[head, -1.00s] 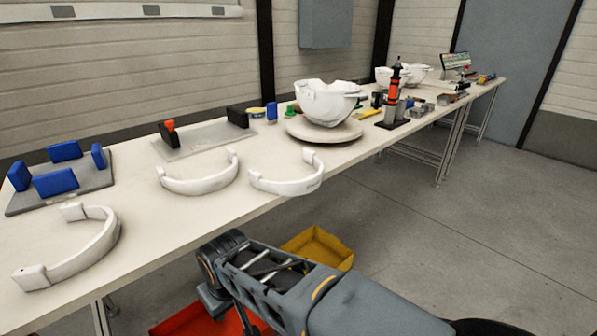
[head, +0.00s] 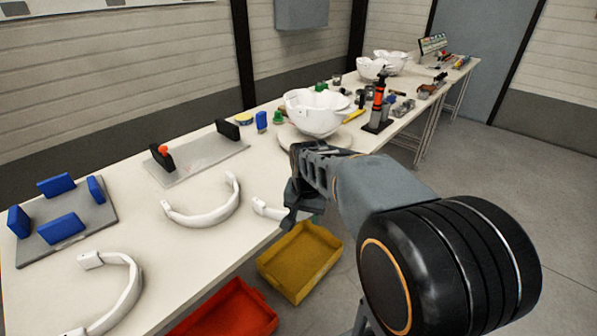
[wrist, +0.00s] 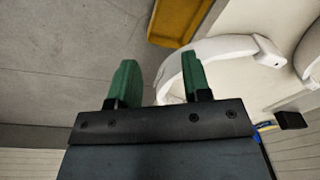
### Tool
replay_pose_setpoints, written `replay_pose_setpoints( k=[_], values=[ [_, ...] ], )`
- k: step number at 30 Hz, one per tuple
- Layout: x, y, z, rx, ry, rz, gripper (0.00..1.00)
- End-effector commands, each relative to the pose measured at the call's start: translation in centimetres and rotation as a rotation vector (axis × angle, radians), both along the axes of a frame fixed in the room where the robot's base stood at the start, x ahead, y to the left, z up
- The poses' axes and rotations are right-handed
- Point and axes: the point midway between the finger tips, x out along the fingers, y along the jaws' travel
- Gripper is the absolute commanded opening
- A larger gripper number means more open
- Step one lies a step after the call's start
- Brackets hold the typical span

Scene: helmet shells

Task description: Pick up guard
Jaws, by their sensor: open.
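Three white curved guards lie on the table in the head view. One guard (head: 265,209) is at the table's front edge, mostly hidden behind my gripper (head: 297,212). Another guard (head: 205,214) lies whole to its left, and a third guard (head: 128,296) is at the lower left. In the wrist view the arc of a guard (wrist: 222,47) passes by the right green finger, and one end reaches toward the gap between the fingers. My gripper (wrist: 160,82) is open, with nothing clearly gripped. Whether it touches the guard cannot be told.
A yellow bin (head: 300,262) and a red bin (head: 225,315) stand below the table's front edge. A white helmet shell (head: 316,112) rests on a round stand behind my gripper. A grey plate with blue blocks (head: 62,229) is at the left.

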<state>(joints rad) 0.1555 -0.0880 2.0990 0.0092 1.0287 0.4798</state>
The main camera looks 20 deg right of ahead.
Motion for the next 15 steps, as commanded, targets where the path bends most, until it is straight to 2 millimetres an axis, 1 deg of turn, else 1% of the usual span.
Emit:
replay_pose_setpoints(
  k=[1,3,6,9,11,13,15],
  values=[
    [1.1,-0.9,3.3,0.008,0.016,-0.067,0.44],
    [2.3,-2.0,5.1,0.017,0.034,-0.155,0.44],
    [3.7,-3.3,7.0,0.027,0.055,-0.262,0.44],
    [4.7,-4.3,8.2,0.034,0.07,-0.34,0.44],
    [5.1,-4.8,8.6,0.037,0.076,-0.375,0.44],
    [5.4,-5.1,8.7,0.039,0.083,-0.403,0.44],
    [5.6,-5.3,8.3,0.04,0.087,-0.421,0.44]
  ],
)
